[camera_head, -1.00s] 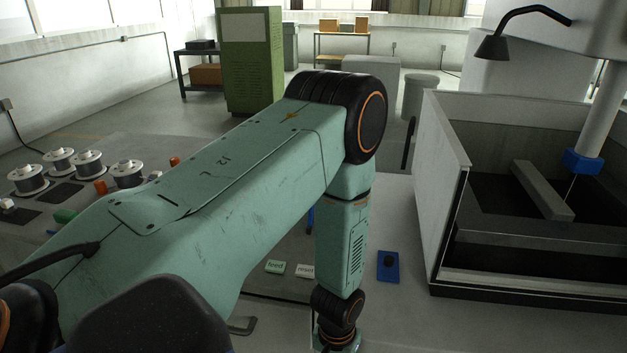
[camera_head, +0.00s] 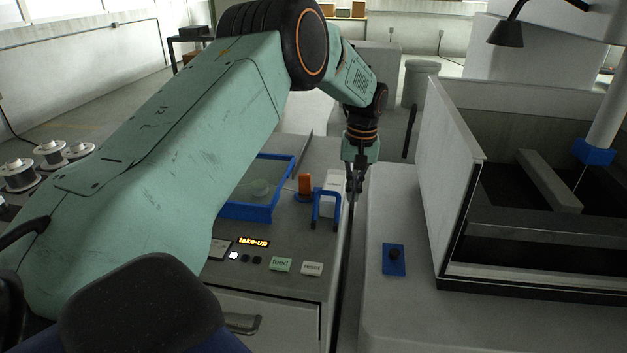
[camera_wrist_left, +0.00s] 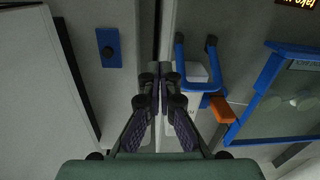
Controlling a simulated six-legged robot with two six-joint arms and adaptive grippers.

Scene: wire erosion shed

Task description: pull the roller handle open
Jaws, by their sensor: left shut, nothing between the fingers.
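A blue U-shaped handle (camera_head: 326,204) stands on the grey cabinet top, beside an orange knob (camera_head: 305,184) and a white block (camera_head: 334,182). It also shows in the left wrist view (camera_wrist_left: 184,70), right of the fingers. I take this to be the roller handle. My left gripper (camera_head: 354,188) points down just right of and beyond the handle, near the cabinet's right edge, apart from the handle. In the wrist view its fingers (camera_wrist_left: 156,76) are together with nothing between them. The right gripper is not in view.
A blue-framed window (camera_head: 257,212) lies left of the handle. A lit take-up display (camera_head: 253,242), a feed button (camera_head: 280,265) and a reset button (camera_head: 312,268) are in front. A blue switch plate (camera_head: 393,259) lies right, before the walled tank (camera_head: 455,170). A narrow gap borders the cabinet.

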